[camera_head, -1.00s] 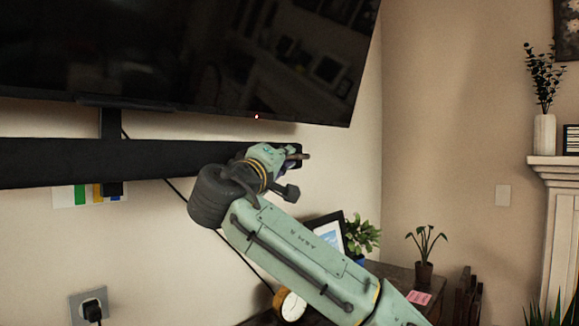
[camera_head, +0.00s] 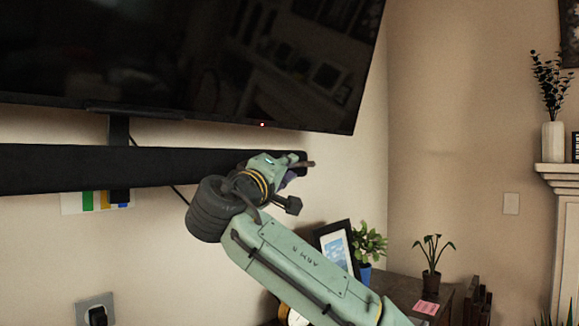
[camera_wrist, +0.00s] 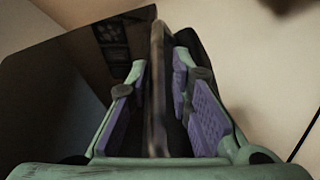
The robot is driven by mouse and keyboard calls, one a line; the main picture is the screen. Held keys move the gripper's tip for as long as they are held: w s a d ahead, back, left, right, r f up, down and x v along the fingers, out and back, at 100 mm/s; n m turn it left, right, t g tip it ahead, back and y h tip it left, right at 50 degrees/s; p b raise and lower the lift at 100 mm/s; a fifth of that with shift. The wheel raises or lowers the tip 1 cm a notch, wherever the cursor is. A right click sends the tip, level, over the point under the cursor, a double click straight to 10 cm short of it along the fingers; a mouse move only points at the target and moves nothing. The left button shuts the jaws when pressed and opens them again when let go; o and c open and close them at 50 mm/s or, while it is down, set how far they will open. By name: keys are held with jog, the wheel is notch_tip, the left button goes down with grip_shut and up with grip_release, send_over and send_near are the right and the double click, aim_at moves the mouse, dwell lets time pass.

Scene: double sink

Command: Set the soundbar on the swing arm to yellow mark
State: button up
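The soundbar (camera_head: 90,168) is a long black bar below the television, running across the left half of the head view. A dark vertical bracket, the swing arm (camera_head: 119,133), drops behind it. A pale strip with green, yellow and blue marks sits on the wall under the soundbar; the yellow mark (camera_head: 104,199) is just left of the bracket's lower end. My gripper (camera_head: 297,168) is at the soundbar's right end. In the wrist view, its purple-padded fingers (camera_wrist: 158,80) straddle the soundbar's end (camera_wrist: 158,100); I cannot tell whether both pads press on it.
The black television (camera_head: 180,60) hangs close above the soundbar. A wall outlet (camera_head: 95,311) with a plug is below left. A framed picture (camera_head: 338,247) and plants stand on a dark cabinet (camera_head: 400,288) at lower right. Bare wall lies right of my gripper.

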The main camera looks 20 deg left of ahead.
jog(key=v, duration=1)
